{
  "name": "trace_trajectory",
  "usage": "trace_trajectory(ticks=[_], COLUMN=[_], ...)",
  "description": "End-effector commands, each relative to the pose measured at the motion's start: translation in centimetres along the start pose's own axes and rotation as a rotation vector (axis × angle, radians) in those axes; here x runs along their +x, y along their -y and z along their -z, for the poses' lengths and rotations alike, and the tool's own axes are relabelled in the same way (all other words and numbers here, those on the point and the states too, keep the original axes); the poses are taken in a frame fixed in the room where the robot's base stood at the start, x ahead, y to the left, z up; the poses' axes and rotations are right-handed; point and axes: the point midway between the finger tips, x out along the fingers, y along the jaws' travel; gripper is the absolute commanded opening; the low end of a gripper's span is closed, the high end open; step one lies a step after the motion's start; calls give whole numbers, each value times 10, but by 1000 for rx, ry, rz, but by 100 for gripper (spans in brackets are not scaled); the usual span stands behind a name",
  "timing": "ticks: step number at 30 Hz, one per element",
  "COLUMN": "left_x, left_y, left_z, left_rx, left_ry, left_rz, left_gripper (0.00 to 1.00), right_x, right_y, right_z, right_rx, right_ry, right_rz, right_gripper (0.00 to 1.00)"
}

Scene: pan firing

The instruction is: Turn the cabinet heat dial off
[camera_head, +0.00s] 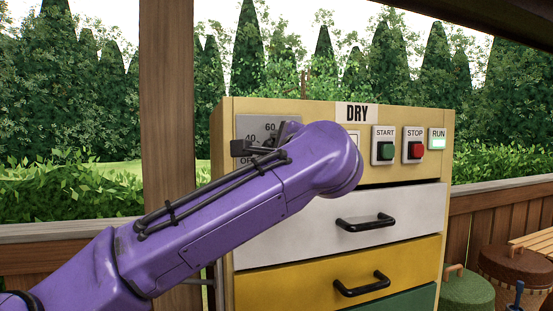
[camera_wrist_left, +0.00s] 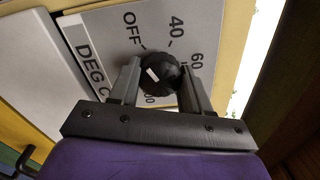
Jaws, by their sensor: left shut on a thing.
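The black heat dial (camera_wrist_left: 169,73) sits on a grey plate (camera_wrist_left: 112,45) marked OFF, 40, 60 and DEG C in the left wrist view. My left gripper (camera_wrist_left: 160,66) is shut on the dial, with one finger on each side of it. A small white mark shows on the dial's face; I cannot tell surely which label it points at. In the head view the same plate (camera_head: 246,126) is at the cabinet's upper left. My left gripper (camera_head: 266,143) and purple arm hide the dial there. My right gripper is in neither view.
The cabinet (camera_head: 304,111) is labelled DRY. Right of the dial are a green START button (camera_head: 385,151), a red STOP button (camera_head: 415,150) and a lit RUN lamp (camera_head: 438,142). White (camera_head: 300,230) and yellow (camera_head: 300,285) drawers lie below. A wooden post (camera_head: 167,100) stands left.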

Motion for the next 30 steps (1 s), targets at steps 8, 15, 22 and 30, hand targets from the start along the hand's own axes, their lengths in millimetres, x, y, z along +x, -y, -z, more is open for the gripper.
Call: trace_trajectory(ticks=[8,15,22,30], left_x=[0,0,0,0], left_y=[-1,-1,-1,-1], left_z=[1,1,1,1], left_rx=[-64,-72,-72,-70], left_ry=[-1,-2,-2,-1], left_rz=[-3,-3,-3,-2], left_gripper=[17,17,57,73], right_x=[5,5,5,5], right_y=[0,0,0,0], right_z=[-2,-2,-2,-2], right_rx=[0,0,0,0], right_ry=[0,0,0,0], right_rz=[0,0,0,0], right_gripper=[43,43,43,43])
